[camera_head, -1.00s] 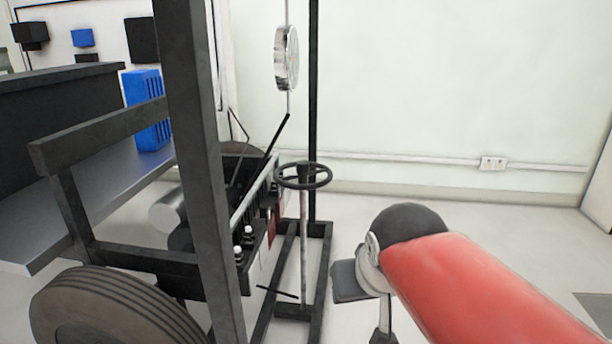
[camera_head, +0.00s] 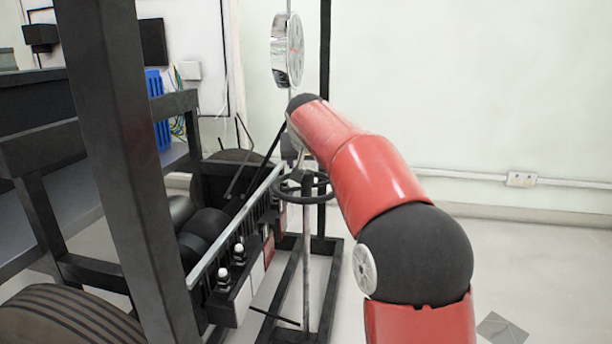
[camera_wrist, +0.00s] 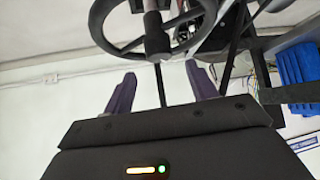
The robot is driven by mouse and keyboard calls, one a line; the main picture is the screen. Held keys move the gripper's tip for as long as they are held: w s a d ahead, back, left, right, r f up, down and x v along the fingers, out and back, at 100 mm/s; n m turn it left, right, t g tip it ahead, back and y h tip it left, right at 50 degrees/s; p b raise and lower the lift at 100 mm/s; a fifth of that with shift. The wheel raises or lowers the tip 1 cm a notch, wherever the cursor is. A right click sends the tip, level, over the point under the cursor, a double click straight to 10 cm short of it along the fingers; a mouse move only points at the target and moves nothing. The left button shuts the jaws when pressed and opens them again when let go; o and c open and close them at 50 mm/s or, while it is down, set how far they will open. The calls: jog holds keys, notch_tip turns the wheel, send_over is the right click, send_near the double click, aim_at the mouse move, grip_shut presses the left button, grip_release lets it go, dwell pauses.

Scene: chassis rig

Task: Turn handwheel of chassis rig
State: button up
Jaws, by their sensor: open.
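The black handwheel (camera_head: 303,201) sits level on top of a thin upright post in the head view, partly covered by my red arm. In the wrist view its rim and dark hub (camera_wrist: 157,42) fill the top of the picture. My gripper (camera_wrist: 160,72) is open and empty, its two purple fingers spread apart. The hub shows between the fingertips in the picture, a little beyond them. I cannot tell whether a finger touches the rim. In the head view the fingers are hidden or too small to make out beside the wheel.
A dark upright frame post (camera_head: 130,150) and a tyre (camera_head: 70,318) stand at left. A blue slotted block (camera_head: 155,110) is behind. Open floor lies at right.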

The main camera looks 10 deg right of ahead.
aim_at(306, 181)
jog(key=x, duration=0.6)
jog(key=shift+w+f, duration=0.2)
jog(key=shift+f, duration=0.05)
grip_shut()
